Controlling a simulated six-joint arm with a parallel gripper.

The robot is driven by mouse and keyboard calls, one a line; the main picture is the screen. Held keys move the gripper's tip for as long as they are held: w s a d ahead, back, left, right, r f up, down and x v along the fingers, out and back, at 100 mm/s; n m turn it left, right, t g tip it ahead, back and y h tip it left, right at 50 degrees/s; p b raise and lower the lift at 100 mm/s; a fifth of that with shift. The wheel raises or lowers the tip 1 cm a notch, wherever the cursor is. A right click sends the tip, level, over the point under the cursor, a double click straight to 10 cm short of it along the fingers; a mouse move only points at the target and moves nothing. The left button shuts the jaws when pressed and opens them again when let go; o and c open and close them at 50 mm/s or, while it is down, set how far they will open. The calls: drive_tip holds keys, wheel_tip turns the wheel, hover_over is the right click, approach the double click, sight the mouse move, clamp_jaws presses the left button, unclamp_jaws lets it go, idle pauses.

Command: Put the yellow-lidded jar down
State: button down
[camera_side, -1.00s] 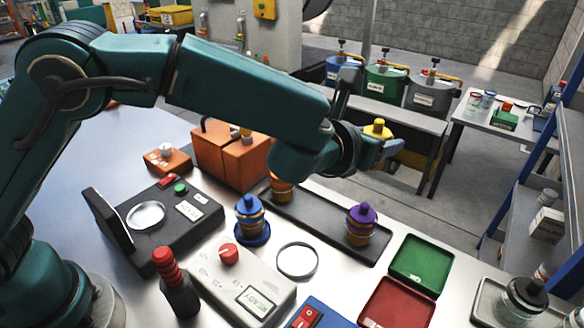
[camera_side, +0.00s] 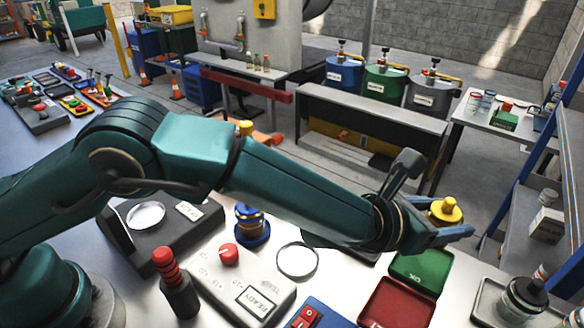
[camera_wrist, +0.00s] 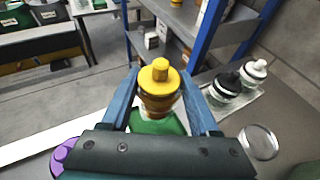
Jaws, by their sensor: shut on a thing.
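The yellow-lidded jar (camera_side: 445,211) has an amber body and a stepped yellow lid. My gripper (camera_side: 455,228) is shut on it and holds it raised near the green pad's far side in the side view. In the wrist view the jar (camera_wrist: 159,86) stands between the two blue fingers of my gripper (camera_wrist: 163,100), with green behind its lower part. The blue-lidded jar (camera_side: 249,222) stands on a round blue base at the left. The purple-lidded jar is hidden behind my arm in the side view; its purple lid (camera_wrist: 63,158) shows at the lower left of the wrist view.
The green pad (camera_side: 425,270) and red pad (camera_side: 398,303) lie side by side. A tray (camera_side: 487,297) with black- and white-lidded jars stands at the right. A white ring (camera_side: 297,261) lies mid-bench. A grey device (camera_side: 240,282) with a red knob is left of it.

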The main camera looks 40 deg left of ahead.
drive_tip(key=shift+f, duration=2.9)
drive_tip(key=shift+c, duration=0.6)
unclamp_jaws()
drive_tip(key=shift+f, duration=0.15)
drive_tip(key=shift+s, duration=0.1)
